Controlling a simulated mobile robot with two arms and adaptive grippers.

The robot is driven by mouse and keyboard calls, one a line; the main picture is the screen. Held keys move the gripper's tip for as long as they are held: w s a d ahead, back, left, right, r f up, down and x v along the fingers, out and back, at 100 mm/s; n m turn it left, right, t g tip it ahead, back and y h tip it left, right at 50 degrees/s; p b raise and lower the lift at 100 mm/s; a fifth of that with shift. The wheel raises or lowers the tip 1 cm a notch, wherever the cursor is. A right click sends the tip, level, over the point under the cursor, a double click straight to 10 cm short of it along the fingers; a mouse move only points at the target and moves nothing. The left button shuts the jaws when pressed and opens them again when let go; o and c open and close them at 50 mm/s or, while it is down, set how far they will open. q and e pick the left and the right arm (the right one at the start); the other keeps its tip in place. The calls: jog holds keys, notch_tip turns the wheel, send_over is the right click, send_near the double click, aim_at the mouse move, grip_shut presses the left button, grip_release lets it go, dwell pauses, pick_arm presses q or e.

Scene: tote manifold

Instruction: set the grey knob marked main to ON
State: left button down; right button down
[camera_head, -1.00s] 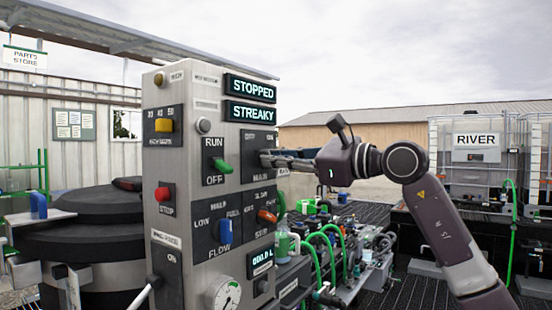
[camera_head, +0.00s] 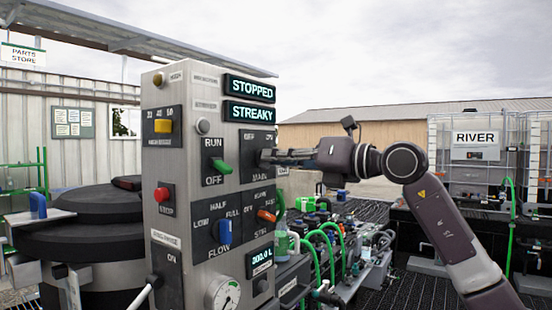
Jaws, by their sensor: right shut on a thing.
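The main knob sits on the black plate marked MAIN (camera_head: 257,172) on the upper right of the control panel's front face (camera_head: 190,265). My right gripper (camera_head: 268,157) reaches in from the right and is shut on the knob, with its fingers level against the plate. The fingers hide most of the knob, so its pointer setting cannot be read. The displays above read STOPPED (camera_head: 248,89) and STREAKY (camera_head: 248,112). My left gripper is not in view.
Close by are a green RUN/OFF lever (camera_head: 222,167), an orange lever (camera_head: 266,215), a blue FLOW lever (camera_head: 225,232) and a red STOP button (camera_head: 162,194). Hoses and fittings (camera_head: 335,245) lie below my right arm. Black drums (camera_head: 80,240) stand left of the panel.

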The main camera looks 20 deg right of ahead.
jog(key=shift+m, duration=0.9)
jog(key=c, duration=2)
grip_release()
jog(key=shift+d, duration=0.1)
jog(key=v, duration=1.2)
